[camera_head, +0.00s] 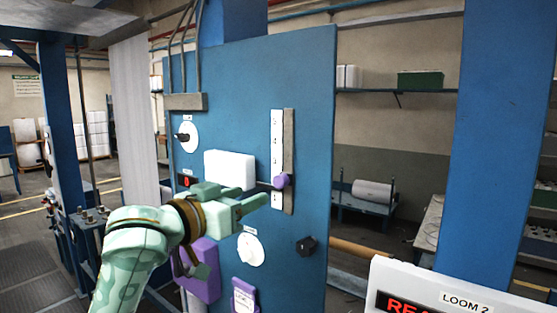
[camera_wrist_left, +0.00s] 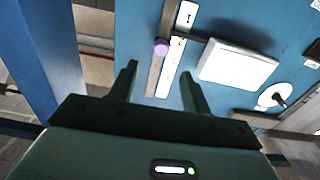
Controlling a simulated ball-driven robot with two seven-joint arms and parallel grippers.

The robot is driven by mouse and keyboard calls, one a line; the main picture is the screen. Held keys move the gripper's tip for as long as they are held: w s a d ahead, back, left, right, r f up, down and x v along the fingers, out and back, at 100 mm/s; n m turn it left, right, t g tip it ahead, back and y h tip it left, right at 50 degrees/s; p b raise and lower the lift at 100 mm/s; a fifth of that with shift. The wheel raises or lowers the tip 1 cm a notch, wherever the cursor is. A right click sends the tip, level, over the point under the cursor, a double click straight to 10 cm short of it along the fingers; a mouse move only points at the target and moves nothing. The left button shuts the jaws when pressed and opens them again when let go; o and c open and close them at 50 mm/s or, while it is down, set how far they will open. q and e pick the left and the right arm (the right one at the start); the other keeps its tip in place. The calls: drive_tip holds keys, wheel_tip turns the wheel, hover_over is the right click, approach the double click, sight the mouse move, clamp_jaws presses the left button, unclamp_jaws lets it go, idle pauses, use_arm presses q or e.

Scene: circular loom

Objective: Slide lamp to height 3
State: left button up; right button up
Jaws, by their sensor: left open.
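The lamp slider is a grey vertical rail (camera_head: 289,150) beside a white scale strip (camera_head: 277,135) on the blue panel. A purple knob (camera_head: 281,181) sits low on the rail. A thin dark bar seems to link it to a white box-shaped lamp (camera_head: 229,169) on its left. My left gripper (camera_head: 258,196) is open and empty, just below and left of the knob in the head view. In the left wrist view, the purple knob (camera_wrist_left: 161,47) lies beyond the open fingertips (camera_wrist_left: 159,72), roughly centred between them. The scale marks are too small to read.
The blue panel (camera_head: 310,100) also carries a dial (camera_head: 187,137), a round white plate (camera_head: 250,249), a black knob (camera_head: 306,246) and purple holders (camera_head: 200,270) below. A white "LOOM 2" display (camera_head: 465,298) stands at lower right. A blue pillar (camera_head: 500,140) rises behind it.

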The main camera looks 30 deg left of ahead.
sight(277, 184)
use_arm(q)
drive_tip(key=w, duration=0.3)
drive_tip(key=w+p, duration=0.1)
drive_tip(key=w, duration=0.2)
drive_tip(key=w+p, duration=0.1)
drive_tip(key=w, duration=0.3)
drive_tip(key=shift+d+f, duration=0.1)
drive_tip(key=shift+d, duration=0.25)
drive_tip(key=shift+w, duration=0.45)
use_arm(e)
drive_tip(key=r, duration=0.3)
drive_tip(key=shift+s+d+r, duration=0.15)
drive_tip(key=shift+s+r, duration=0.05)
use_arm(q)
drive_tip(key=shift+w, duration=0.1)
clamp_jaws()
